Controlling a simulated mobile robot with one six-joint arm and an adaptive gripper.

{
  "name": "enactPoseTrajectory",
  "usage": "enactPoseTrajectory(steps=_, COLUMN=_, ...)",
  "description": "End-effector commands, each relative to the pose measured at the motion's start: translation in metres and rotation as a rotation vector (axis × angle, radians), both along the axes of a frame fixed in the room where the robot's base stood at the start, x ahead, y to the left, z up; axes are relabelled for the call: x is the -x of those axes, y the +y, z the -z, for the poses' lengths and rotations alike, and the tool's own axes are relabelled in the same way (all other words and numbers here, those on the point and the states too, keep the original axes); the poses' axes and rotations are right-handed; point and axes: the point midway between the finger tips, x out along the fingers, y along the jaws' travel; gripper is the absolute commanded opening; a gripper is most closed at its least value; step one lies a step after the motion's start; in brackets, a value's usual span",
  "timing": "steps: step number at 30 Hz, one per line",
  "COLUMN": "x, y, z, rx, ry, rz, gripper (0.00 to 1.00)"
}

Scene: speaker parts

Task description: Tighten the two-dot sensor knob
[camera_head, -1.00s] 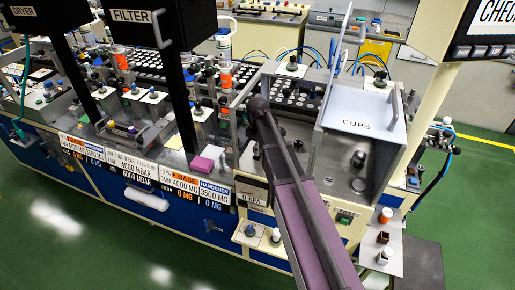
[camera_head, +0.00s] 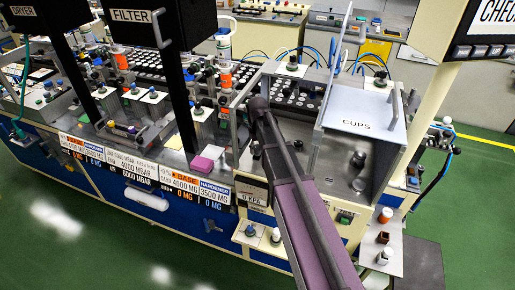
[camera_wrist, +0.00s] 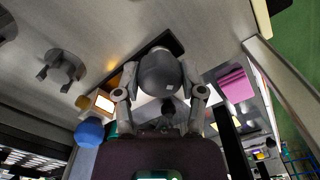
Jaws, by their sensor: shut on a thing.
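In the wrist view my gripper (camera_wrist: 160,97) has its two grey fingers closed around a rounded dark grey knob-like part (camera_wrist: 162,70). A small light mark shows on that part. I cannot make out two dots, so I cannot tell whether it is the two-dot sensor knob. In the head view my arm reaches to the bench front, and my gripper and the held part are hidden there.
A pink block (camera_wrist: 236,84) lies right of my fingers, and it also shows in the head view (camera_head: 202,164). A blue round knob (camera_wrist: 89,131) and a grey winged knob (camera_wrist: 62,68) are to the left. The cups enclosure (camera_head: 362,116) stands right of my arm.

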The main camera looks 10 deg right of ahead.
Motion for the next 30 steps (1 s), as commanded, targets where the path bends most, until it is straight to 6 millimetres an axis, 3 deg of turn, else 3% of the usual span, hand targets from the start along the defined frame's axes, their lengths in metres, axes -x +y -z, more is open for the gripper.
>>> enactPoseTrajectory(steps=18, x=0.0006, y=0.0006, z=-0.0003, rx=0.0, ry=0.002, rz=0.553, gripper=0.05)
enactPoseTrajectory(steps=30, x=0.0002, y=0.0007, z=-0.0004, rx=0.0, ry=0.001, rz=0.712, gripper=0.05)
